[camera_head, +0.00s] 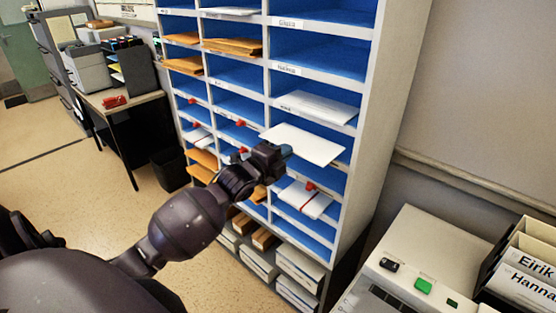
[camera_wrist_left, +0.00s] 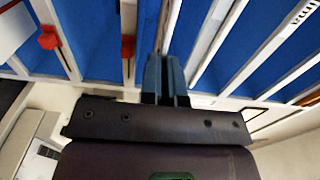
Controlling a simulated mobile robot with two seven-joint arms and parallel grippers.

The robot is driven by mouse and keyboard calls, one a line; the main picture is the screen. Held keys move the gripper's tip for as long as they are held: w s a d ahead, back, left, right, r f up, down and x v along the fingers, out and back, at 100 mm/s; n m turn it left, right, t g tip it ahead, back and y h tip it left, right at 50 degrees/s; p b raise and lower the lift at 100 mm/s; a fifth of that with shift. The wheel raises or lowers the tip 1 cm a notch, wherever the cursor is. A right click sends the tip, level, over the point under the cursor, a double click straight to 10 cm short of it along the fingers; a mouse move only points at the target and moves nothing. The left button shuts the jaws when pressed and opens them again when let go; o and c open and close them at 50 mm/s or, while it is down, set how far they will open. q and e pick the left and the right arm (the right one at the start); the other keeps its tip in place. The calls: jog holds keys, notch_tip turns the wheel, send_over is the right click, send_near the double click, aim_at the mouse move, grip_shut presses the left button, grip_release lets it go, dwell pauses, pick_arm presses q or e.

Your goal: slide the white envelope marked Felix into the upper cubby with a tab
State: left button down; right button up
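A white envelope (camera_head: 312,146) lies roughly level at the right column of the cubby rack (camera_head: 372,105). I cannot read a name on it. My left gripper (camera_head: 285,151) is at its near edge, fingers closed on it. In the left wrist view my fingers (camera_wrist_left: 166,75) are close together, with a thin pale strip rising from them. A red tab (camera_head: 310,186) marks a lower right-column cubby holding white envelopes (camera_head: 305,202); it also shows in the wrist view (camera_wrist_left: 48,38). Another red tab (camera_wrist_left: 128,45) is nearer my fingers. I cannot tell how far inside the envelope is.
Another white envelope (camera_head: 318,106) sticks out of the cubby above. Brown envelopes (camera_head: 232,46) jut from cubbies to the left. Red tabs (camera_head: 241,123) mark some middle-column cubbies. A pale machine (camera_head: 430,255) and a name-labelled holder (camera_head: 525,275) stand at the lower right.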

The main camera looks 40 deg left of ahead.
aim_at(296, 144)
pick_arm(q)
jog(key=shift+w+d+f+b, duration=0.15)
jog(key=shift+w+b, duration=0.65)
jog(key=shift+w, duration=0.65)
jog(key=shift+w+f, duration=0.15)
jog(key=shift+w, duration=0.8)
jog(key=shift+f, duration=0.25)
jog(key=shift+f+b, duration=0.5)
jog(key=shift+f, duration=0.15)
jog(key=c, duration=1.7)
grip_release()
jog(key=o, duration=0.5)
jog(key=shift+c, duration=0.2)
pick_arm(e)
jog(key=f, duration=0.3)
jog(key=shift+s+f, duration=0.25)
